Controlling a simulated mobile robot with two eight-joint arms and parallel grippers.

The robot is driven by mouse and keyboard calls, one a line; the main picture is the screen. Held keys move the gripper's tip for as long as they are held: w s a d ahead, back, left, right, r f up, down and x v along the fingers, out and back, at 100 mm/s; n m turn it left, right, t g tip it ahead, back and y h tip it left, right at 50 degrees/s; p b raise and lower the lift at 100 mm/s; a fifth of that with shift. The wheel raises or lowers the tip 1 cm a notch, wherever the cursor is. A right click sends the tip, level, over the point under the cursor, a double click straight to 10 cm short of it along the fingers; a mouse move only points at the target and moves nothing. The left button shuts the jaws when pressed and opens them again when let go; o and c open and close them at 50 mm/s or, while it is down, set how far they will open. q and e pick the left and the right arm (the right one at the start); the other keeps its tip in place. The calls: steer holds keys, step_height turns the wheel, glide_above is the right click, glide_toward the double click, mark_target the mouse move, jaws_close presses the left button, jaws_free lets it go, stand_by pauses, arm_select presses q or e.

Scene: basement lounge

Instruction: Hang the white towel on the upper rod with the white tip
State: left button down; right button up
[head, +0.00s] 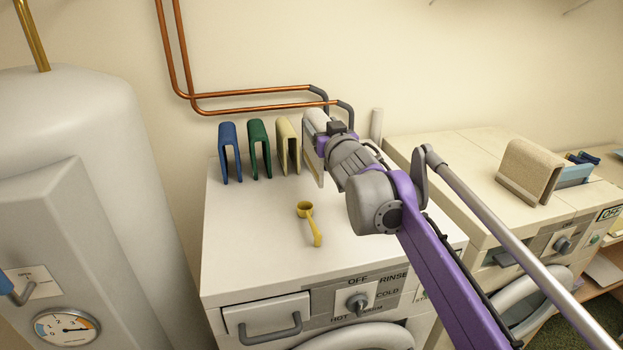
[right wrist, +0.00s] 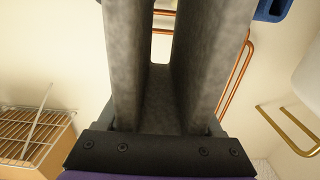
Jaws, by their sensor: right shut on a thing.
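The white towel (head: 313,118) is folded over like an upside-down U at the back of the washing machine top. My right gripper (head: 322,139) is shut on it and covers much of its right side. In the right wrist view the towel (right wrist: 160,110) looks grey in shadow, its fold close to the jaws and its two legs running away from them. I cannot tell whether its lower edge touches the machine top. I cannot make out the upper rod with the white tip in either view. My left gripper is not in view.
Blue (head: 229,150), green (head: 259,148) and yellow (head: 288,145) folded towels stand left of the white one. A yellow scoop (head: 306,212) lies in front on the washing machine (head: 240,245). Copper pipes (head: 250,90) run behind. A second machine (head: 465,155) stands right.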

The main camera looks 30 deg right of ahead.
step_height(320, 180, down, 9)
steer(key=shift+s+f, duration=0.2)
steer(key=shift+s, duration=0.05)
steer(key=shift+a, duration=0.1)
steer(key=shift+f, duration=0.2)
steer(key=o, duration=1.5)
